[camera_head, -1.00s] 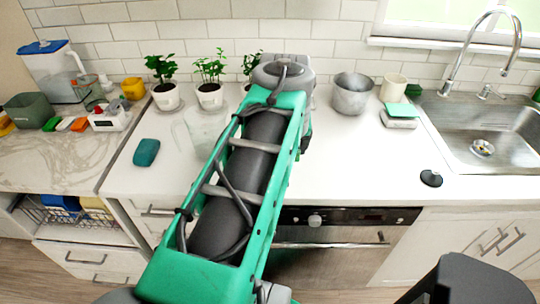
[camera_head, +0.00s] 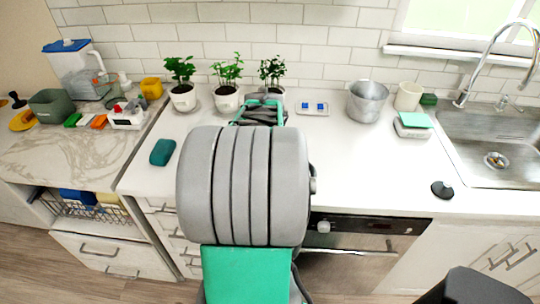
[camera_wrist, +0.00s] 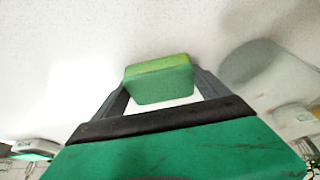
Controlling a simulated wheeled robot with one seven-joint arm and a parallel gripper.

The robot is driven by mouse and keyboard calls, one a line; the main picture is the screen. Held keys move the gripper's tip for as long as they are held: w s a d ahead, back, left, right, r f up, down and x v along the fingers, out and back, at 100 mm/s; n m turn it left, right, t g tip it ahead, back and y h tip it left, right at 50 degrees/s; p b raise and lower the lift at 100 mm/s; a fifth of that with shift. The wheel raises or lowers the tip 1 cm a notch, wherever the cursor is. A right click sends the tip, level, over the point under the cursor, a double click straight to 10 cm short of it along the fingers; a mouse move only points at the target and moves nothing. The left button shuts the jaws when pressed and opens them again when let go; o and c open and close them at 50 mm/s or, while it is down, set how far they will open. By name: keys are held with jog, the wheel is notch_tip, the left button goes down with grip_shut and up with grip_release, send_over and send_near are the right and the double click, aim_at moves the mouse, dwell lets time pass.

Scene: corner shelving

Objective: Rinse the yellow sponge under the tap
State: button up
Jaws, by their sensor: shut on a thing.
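In the wrist view, my gripper (camera_wrist: 160,82) is shut on a block-shaped sponge (camera_wrist: 160,86), green with a yellow-green long face, held against a white background. Whether it touches the surface behind I cannot tell. In the head view, my arm hides the gripper and this sponge. The tap (camera_head: 510,40) is a curved metal spout at the upper right, standing behind the steel sink (camera_head: 520,172). The sink lies well to the right of my arm, and no water shows from the spout.
A metal pot (camera_head: 367,101), a cream cup (camera_head: 408,96) and a white scale-like box (camera_head: 412,132) with a green top stand left of the sink. A black knob-like item (camera_head: 441,189) lies near the front edge. Potted plants (camera_head: 227,98) line the wall. A teal block (camera_head: 162,152) lies left.

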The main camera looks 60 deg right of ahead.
jog(key=shift+f, duration=0.2)
jog(key=o, duration=1)
jog(key=shift+o, duration=0.2)
